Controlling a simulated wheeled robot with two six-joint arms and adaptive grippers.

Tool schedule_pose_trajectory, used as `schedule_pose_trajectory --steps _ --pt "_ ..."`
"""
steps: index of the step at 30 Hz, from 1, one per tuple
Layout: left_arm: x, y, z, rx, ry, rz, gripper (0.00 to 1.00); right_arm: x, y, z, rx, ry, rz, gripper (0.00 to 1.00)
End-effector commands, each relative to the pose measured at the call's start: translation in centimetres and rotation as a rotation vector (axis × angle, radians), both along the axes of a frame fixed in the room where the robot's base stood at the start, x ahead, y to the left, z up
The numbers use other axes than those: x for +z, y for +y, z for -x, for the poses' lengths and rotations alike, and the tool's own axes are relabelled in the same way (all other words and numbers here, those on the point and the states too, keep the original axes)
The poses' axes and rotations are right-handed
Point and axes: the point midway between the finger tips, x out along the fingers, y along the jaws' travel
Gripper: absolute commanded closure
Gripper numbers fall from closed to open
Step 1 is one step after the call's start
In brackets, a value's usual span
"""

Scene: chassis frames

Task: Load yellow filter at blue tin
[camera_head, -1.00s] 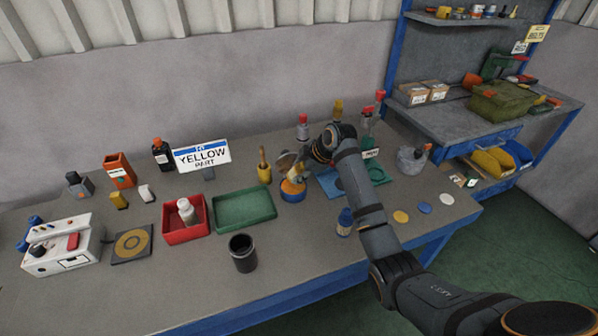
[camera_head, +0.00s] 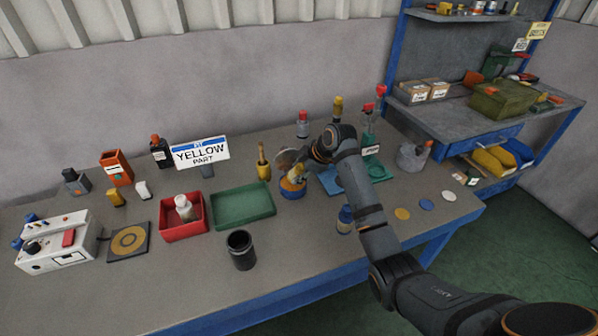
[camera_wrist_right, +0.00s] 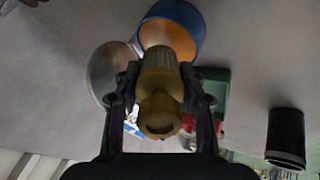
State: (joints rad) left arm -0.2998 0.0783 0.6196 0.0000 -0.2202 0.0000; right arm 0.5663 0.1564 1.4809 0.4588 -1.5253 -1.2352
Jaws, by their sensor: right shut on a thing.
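The yellow filter (camera_wrist_right: 160,90), a dull yellow ribbed cylinder, is between the fingers of my right gripper (camera_wrist_right: 160,98), which is shut on it. The blue tin (camera_wrist_right: 190,13) has an orange inside and stands just beyond the filter's far end, which overlaps its opening in the right wrist view. I cannot tell whether the filter touches the tin. In the head view the tin (camera_head: 292,193) stands on the table below my right gripper (camera_head: 303,164), and the filter (camera_head: 296,172) shows just over it. A round grey lid (camera_wrist_right: 108,72) is beside the tin. My left gripper is not in view.
A green tray (camera_head: 243,209) and a yellow-handled tool (camera_head: 263,163) are left of the tin. A blue mat (camera_head: 330,181) lies right of it. A black cup (camera_head: 241,250) stands in front. A sign (camera_head: 200,153) reads "YELLOW PART".

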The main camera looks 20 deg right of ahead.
Motion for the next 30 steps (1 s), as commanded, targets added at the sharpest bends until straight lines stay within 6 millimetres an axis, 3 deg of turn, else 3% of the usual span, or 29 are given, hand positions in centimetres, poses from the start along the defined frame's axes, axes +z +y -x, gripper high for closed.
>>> schedule_pose_trajectory --steps 30 --pt "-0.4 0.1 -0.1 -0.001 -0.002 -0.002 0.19 -1.3 0.0 0.0 0.000 0.000 0.000 0.90"
